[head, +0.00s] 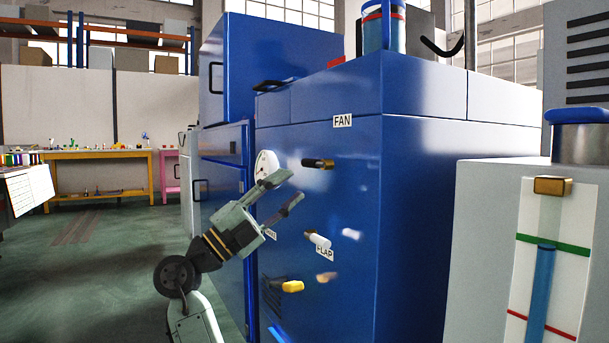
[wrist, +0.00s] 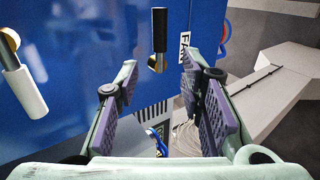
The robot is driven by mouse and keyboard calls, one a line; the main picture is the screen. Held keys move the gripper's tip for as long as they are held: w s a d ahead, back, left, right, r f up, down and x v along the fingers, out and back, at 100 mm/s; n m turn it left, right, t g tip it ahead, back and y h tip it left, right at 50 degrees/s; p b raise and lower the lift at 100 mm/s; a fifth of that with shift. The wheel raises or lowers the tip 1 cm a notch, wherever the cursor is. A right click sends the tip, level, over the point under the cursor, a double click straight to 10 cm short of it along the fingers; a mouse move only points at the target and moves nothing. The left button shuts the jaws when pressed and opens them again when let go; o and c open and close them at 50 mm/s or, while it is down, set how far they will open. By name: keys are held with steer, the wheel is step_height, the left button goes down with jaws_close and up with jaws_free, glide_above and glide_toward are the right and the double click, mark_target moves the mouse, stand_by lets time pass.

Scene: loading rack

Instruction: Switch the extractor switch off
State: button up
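No label reading "extractor" is legible. A black-handled lever with a brass end (head: 318,163) sticks out of the blue cabinet (head: 418,190), below a FAN label (head: 342,121). In the wrist view this black lever (wrist: 159,32) is just beyond my fingertips, beside the FAN label (wrist: 184,47). My gripper (head: 284,190) is open and empty, in front of the cabinet face, to the lower left of the black lever. In the wrist view my gripper (wrist: 158,70) has its two purple-padded fingers wide apart. The black lever appears apart from both fingers.
Below are a white-handled lever (head: 320,241) by a FLAP label (head: 325,251) and a yellow-handled one (head: 292,287). The white lever (wrist: 24,92) is left in the wrist view. A round gauge (head: 266,163) is partly behind my gripper. A grey unit (head: 480,250) stands right; open floor lies left.

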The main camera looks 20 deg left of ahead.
steer(key=shift+v, duration=1.6)
